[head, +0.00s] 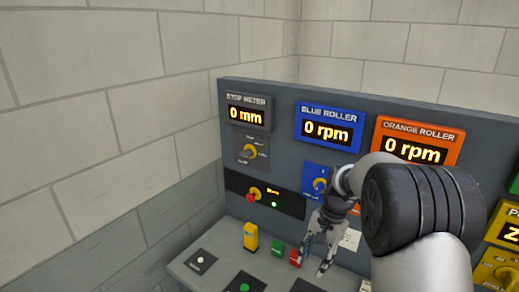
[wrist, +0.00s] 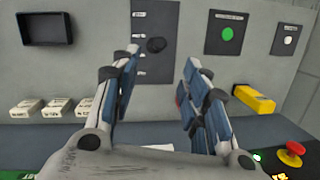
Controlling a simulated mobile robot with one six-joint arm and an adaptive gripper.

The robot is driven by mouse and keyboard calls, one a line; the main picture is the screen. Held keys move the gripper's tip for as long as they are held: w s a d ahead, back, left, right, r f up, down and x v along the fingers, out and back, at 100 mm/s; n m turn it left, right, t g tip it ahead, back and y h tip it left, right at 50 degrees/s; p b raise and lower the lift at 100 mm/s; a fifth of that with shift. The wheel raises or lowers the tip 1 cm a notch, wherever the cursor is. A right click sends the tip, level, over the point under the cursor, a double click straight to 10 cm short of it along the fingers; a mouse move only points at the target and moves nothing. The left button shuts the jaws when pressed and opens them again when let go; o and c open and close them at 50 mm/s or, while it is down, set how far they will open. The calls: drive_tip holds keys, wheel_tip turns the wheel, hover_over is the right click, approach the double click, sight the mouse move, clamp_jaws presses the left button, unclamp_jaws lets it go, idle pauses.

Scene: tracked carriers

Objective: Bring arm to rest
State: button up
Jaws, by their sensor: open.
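My arm reaches in from the right of the head view and covers part of the control panel (head: 232,155). My gripper (head: 312,266) hangs fingers-down in front of the panel, over its lower desk part. Its two fingers are apart with nothing between them. In the wrist view my gripper (wrist: 164,65) is also open and empty, with the panel surface beyond the fingertips. A small red block (head: 295,257) is close by the left finger in the head view; whether they touch I cannot tell.
Displays read 0 mm on the stop meter (head: 248,115) and 0 rpm on the blue roller (head: 327,130) and orange roller (head: 415,149). A yellow block (head: 250,237) and green block (head: 277,248) stand left of my gripper. A red knob (wrist: 291,152) shows at lower right.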

drive_tip(key=s+a+r+n+t+h+b, duration=0.2)
drive_tip(key=s+a+r+n, duration=0.15)
drive_tip(key=s+r, duration=0.95)
drive_tip(key=s+f+n+t+b, duration=0.2)
drive_tip(key=s+n, duration=0.3)
drive_tip(key=s, duration=1.1)
drive_tip(key=shift+s+a+f+n+t, duration=0.2)
drive_tip(key=shift+s+n+t, duration=0.15)
drive_tip(key=shift+t, duration=0.25)
drive_tip(key=shift+c, duration=0.4)
